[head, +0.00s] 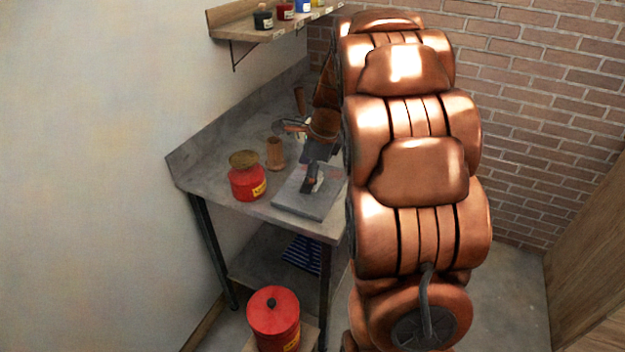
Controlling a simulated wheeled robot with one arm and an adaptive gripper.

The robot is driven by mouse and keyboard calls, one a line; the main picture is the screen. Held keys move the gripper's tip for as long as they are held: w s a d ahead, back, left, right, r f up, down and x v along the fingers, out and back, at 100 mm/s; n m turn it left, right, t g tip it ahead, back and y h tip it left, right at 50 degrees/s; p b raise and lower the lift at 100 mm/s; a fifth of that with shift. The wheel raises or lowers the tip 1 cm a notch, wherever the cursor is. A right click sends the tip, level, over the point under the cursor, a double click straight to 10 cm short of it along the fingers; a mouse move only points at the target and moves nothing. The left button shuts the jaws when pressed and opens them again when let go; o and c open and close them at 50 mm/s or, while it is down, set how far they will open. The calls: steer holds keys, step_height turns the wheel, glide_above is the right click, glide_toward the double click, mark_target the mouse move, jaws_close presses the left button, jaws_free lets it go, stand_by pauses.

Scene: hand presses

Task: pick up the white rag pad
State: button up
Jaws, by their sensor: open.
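I cannot make out a white rag pad for certain. A small pale patch (327,170) shows beside my gripper's fingers, and it may be part of the pad. My gripper (311,185) is dark, points down, and is over a flat grey slab (296,203) near the front edge of the worktable. Its jaws are open. I cannot tell whether the fingers touch anything. My copper arm and the gripper hide part of the slab and the table's right side.
A red can (247,185) with a brown top and a wooden cylinder (275,156) stand left of the slab on the grey worktable (215,165). Ink jars stand on a wall shelf (245,34). A red lidded bin (274,325) and a blue striped cloth (301,254) are below.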

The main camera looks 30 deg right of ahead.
steer(key=w+d+f+m+t, duration=0.1)
steer(key=w+d+f+m, duration=0.1)
steer(key=w+d+m, duration=0.5)
steer(key=shift+n, duration=0.7)
steer(key=shift+w+d+f+p, duration=0.1)
steer(key=shift+f+p, duration=0.4)
steer(key=shift+f, duration=1.3)
steer(key=shift+d+f+p, duration=0.1)
steer(key=shift+f+p, duration=0.4)
steer(key=shift+f, duration=1.25)
steer(key=shift+c, duration=0.3)
steer(key=c, duration=1.2)
steer(key=shift+r+b, duration=0.6)
steer(key=shift+r, duration=1.2)
steer(key=shift+c, duration=0.2)
steer(key=shift+s+r, duration=0.1)
steer(key=shift+s, duration=0.1)
steer(key=s+a+r+b, duration=0.1)
steer(key=s+b, duration=0.2)
steer(key=s, duration=1.2)
steer(key=shift+s+a+r, duration=0.15)
steer(key=shift+s+a, duration=0.1)
